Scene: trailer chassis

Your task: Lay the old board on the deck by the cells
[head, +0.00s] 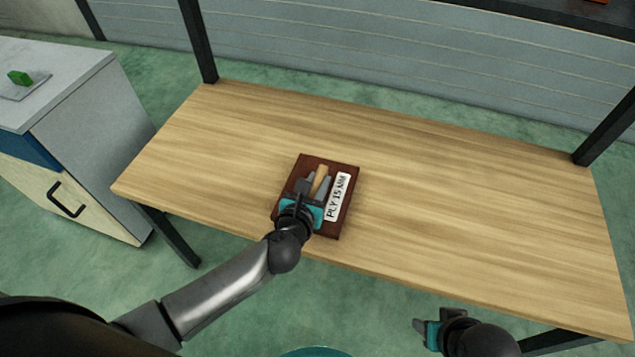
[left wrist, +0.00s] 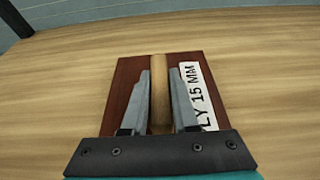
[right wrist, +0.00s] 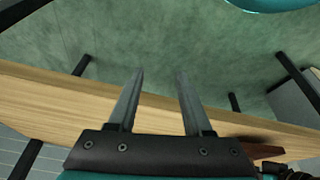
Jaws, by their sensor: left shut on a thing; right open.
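The board (head: 347,215) is a dark red-brown slab with a white label reading "PLY 15 MM" and a light wooden bar standing out from its face. It is at the middle front of the wooden table. My left gripper (head: 316,182) is shut on the bar (left wrist: 159,95), one finger on each side, with the board beneath the fingers. Whether the board rests on the table or hangs just above it, I cannot tell. My right gripper (head: 422,328) is open and empty, in front of the table's front edge. I see no cells and nothing marked as a deck.
The wooden table top (head: 480,210) is otherwise bare, with wide free room right of the board. Dark posts (head: 200,45) rise at its back corners. A grey-topped cabinet (head: 60,75) stands at the left, holding a small green block (head: 19,78) on a plate.

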